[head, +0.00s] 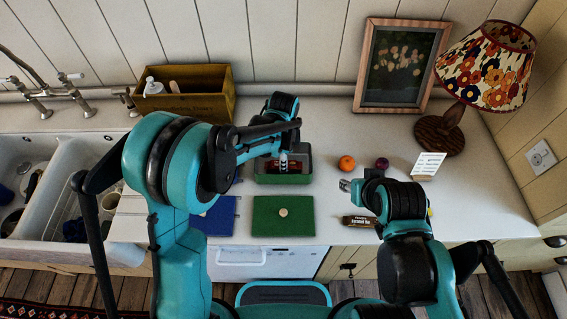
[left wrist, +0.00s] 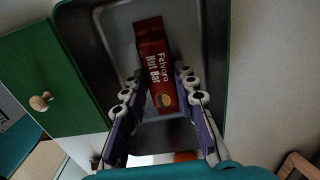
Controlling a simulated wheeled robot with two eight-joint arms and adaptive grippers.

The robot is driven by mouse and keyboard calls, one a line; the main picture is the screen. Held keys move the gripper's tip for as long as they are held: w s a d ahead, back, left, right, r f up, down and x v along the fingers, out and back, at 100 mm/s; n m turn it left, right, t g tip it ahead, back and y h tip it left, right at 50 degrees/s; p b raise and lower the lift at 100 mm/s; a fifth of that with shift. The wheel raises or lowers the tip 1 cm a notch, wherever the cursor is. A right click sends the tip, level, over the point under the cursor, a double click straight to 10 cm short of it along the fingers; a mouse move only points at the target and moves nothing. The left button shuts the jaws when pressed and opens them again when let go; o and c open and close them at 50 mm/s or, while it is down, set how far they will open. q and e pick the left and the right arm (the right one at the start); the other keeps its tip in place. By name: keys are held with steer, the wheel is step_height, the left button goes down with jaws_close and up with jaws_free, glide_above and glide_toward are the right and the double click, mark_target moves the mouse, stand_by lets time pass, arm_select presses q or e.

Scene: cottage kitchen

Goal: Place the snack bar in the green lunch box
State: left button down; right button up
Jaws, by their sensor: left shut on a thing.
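The snack bar (left wrist: 154,60) is a dark red wrapper marked "Nut Bar", seen in the left wrist view. The green lunch box (head: 305,178) stands open on the counter. Its green rim and grey inside fill much of the left wrist view (left wrist: 221,60). My left gripper (head: 283,160) points down into the box and is shut on the bar, with a finger on each side; the bar shows within the box walls. Whether it touches the floor I cannot tell. My right gripper (head: 350,187) hangs over the counter to the right, apart from the box; its jaw opening is unclear.
A green lid (head: 270,228) with a round knob lies in front of the box, a blue lid (head: 218,222) left of it. A chocolate bar (head: 358,221), orange (head: 346,163), plum (head: 382,163), card (head: 428,166) and lamp (head: 440,134) are to the right. A sink (head: 40,225) is left.

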arm_select(q)
steer(key=shift+f, duration=0.25)
steer(key=shift+f, duration=0.1)
steer(key=shift+f, duration=0.15)
steer(key=c, duration=1.2)
jaws_free()
steer(key=shift+r, duration=0.2)
